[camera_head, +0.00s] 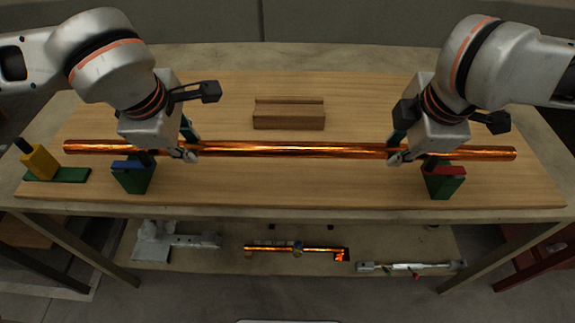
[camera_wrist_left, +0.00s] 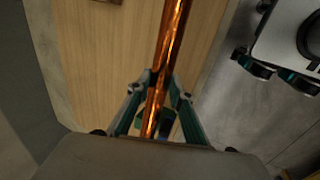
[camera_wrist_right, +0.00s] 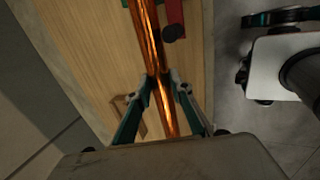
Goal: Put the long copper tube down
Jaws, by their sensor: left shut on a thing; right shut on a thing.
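The long copper tube (camera_head: 290,150) runs left to right over the wooden table top. My left gripper (camera_head: 188,150) is shut on it left of the middle, and the tube also shows between the fingers in the left wrist view (camera_wrist_left: 165,70). My right gripper (camera_head: 397,155) is shut on it right of the middle, as the right wrist view (camera_wrist_right: 155,50) also shows. A green stand with a blue top (camera_head: 132,176) is under the tube's left part. A green stand with a red top (camera_head: 444,180) is under its right part. I cannot tell whether the tube touches the stands.
A wooden block (camera_head: 289,115) with a groove lies behind the tube's middle. A yellow part on a green base (camera_head: 42,163) stands at the table's left edge, near the tube's end. A lower shelf (camera_head: 330,270) holds several tools. The table front between the stands (camera_head: 290,185) is clear.

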